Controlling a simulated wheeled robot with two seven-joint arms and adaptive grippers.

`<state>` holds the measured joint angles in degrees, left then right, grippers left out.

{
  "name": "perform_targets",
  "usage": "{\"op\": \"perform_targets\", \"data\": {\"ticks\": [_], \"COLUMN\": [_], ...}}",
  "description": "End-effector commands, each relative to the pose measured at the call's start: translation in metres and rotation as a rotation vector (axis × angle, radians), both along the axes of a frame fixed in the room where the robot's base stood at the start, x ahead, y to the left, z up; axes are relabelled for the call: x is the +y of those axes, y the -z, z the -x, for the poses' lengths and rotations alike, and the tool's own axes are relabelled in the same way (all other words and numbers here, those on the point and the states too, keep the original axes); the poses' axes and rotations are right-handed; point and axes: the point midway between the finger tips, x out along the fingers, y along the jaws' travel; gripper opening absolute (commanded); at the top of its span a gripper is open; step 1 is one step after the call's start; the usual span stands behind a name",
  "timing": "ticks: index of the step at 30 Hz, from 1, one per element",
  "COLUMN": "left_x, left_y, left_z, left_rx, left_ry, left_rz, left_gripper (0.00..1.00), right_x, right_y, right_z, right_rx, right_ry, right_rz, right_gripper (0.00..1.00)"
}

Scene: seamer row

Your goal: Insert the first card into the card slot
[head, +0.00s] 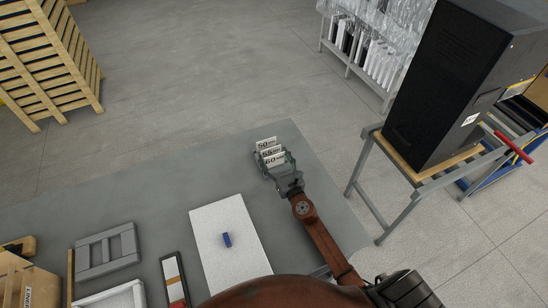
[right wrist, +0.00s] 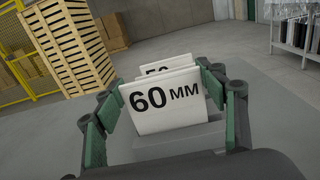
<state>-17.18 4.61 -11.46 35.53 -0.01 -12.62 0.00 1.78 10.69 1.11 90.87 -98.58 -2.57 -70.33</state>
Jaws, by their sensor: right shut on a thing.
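White cards marked 50, 55 and 60 stand one behind another at the table's far end. The nearest, the 60 MM card (head: 274,160), is between the fingers of my right gripper (head: 273,166), which is shut on it. In the right wrist view the 60 MM card (right wrist: 163,101) faces me nearly upright, between green-padded fingers (right wrist: 165,110). The other cards (right wrist: 168,71) show only their top edges behind it. A grey block (right wrist: 185,141) shows low behind the card; I cannot tell whether the card's lower edge is in a slot there. My left gripper is not in view.
The grey table (head: 170,180) is mostly clear left of my right gripper. A black cabinet (head: 450,80) on a stand is right of the table.

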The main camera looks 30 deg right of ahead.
Motion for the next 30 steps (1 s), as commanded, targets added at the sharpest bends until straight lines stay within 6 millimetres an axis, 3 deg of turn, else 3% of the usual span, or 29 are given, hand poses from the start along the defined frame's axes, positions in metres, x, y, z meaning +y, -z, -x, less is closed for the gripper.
{"op": "perform_targets", "data": {"ticks": [1,30], "left_x": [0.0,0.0], "left_y": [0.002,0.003], "left_z": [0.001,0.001], "left_rx": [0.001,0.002], "left_ry": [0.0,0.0], "left_rz": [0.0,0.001], "left_gripper": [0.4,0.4], "right_x": [-0.001,-0.013], "right_y": [0.007,0.006], "right_z": [0.001,0.003], "right_rx": [0.008,0.006], "right_ry": [0.001,0.012], "right_rz": [0.0,0.01], "right_gripper": [0.53,0.53]}}
